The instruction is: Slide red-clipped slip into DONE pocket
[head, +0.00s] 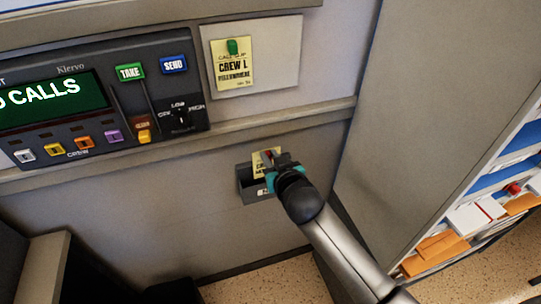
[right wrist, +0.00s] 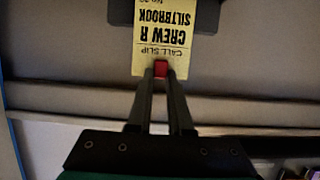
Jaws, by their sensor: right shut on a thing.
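The yellow call slip (head: 258,163) reads CREW R SILTBROOK and shows upside down in the right wrist view (right wrist: 165,40). Its red clip (right wrist: 160,69) sits between my right fingertips. My right gripper (head: 273,158) is shut on this clip, and it also shows in the right wrist view (right wrist: 160,75). The dark pocket (head: 247,188) is fixed low on the grey wall panel, its label mostly hidden by my gripper. The slip's lower end overlaps the pocket's mouth; how deep it sits I cannot tell. My left gripper is not in view.
A green-clipped CREW L slip (head: 232,72) hangs on a pale board (head: 278,57) above a ledge (head: 220,133). A console (head: 95,98) with coloured buttons is at the left. A tall grey panel (head: 425,90) and a filled shelf (head: 490,205) stand at the right.

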